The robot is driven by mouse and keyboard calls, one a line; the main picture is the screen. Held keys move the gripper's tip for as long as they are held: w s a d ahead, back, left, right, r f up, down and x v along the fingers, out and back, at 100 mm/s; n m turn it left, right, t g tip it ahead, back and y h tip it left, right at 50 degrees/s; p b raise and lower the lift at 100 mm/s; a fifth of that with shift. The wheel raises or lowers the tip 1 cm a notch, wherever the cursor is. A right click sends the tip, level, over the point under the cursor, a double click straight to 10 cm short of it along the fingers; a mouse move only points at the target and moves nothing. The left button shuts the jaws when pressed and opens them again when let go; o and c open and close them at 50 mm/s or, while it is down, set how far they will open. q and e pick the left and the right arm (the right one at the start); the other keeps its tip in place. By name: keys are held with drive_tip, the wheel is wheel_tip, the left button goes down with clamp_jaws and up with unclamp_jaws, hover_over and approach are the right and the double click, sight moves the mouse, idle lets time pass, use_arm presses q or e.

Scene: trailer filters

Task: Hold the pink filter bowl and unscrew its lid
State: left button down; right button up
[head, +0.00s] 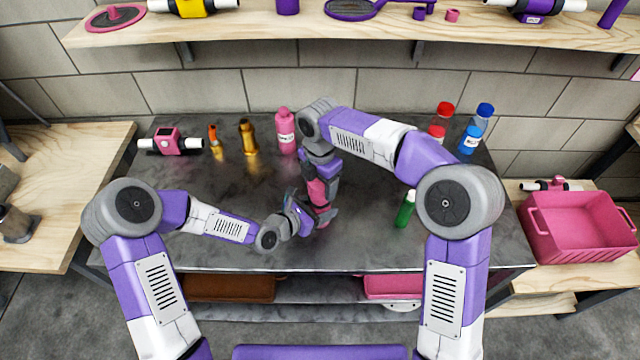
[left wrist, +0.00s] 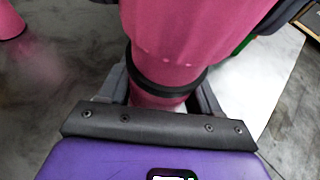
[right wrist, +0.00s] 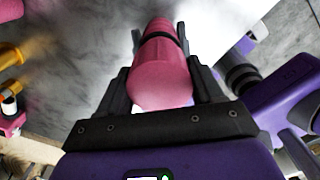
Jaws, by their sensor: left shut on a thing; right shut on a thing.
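The pink filter bowl (head: 318,190) stands roughly upright above the middle of the grey table, mostly covered by my grippers. My left gripper (head: 311,209) comes in from the left and is shut on its lower part. In the left wrist view, a black ring circles the pink body (left wrist: 185,30) between the fingers. My right gripper (head: 321,176) comes down from above and is shut on the upper pink part, apparently the lid, which shows in the right wrist view (right wrist: 160,82). Whether lid and bowl have parted cannot be told.
A green bottle (head: 405,209) stands close right of the grippers. A pink bottle (head: 286,132), amber bottle (head: 248,138), orange bottle (head: 215,140) and pink-white filter part (head: 172,142) stand behind. Red and blue bottles (head: 470,138) are at back right. A pink crate (head: 577,252) is far right.

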drive_tip(key=shift+r, duration=2.05)
use_arm(q)
drive_tip(key=shift+c, duration=0.7)
unclamp_jaws()
drive_tip(key=shift+a, duration=0.1)
